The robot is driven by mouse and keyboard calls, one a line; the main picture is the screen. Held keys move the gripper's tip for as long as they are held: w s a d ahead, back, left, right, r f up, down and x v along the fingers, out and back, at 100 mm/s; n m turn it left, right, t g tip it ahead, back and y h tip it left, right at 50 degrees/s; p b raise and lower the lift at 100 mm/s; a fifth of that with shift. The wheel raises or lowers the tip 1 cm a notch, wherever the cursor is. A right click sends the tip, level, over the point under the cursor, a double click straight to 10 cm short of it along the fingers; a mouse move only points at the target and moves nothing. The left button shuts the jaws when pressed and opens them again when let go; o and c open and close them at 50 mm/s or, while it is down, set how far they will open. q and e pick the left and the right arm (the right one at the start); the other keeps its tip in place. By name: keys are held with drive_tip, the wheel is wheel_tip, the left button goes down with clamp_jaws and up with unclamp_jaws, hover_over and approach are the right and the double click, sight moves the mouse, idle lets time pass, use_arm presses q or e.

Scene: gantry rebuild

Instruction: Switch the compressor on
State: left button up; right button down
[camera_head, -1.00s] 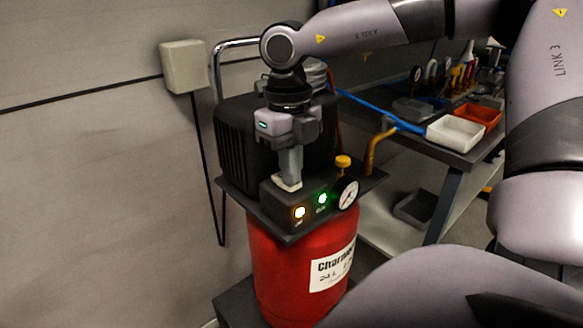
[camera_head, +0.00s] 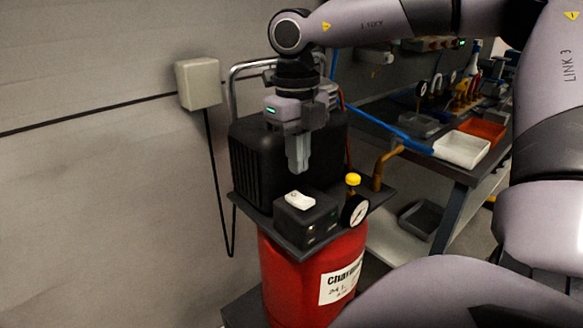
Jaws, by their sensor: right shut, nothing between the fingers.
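The compressor has a red tank (camera_head: 290,262) with a white label and a black motor housing (camera_head: 256,165) on a dark plate. A white rocker switch (camera_head: 300,200) sits on top of the small black control box (camera_head: 292,225). The two indicator lamps on the box's front look dark. My right gripper (camera_head: 299,172) points down, shut and empty, a short way above the switch and apart from it. My left gripper is not in view.
A round gauge (camera_head: 356,210) and a yellow knob (camera_head: 353,180) stand right of the box. A wall box (camera_head: 198,84) with a black cable is at left. A workbench with a white bin (camera_head: 462,150) and an orange bin (camera_head: 484,132) is at right.

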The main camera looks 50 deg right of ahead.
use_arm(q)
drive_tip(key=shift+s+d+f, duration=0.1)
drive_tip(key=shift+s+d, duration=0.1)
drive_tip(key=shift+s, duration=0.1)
use_arm(e)
wheel_tip(320, 180, up, 9)
drive_tip(key=shift+w+f, duration=0.2)
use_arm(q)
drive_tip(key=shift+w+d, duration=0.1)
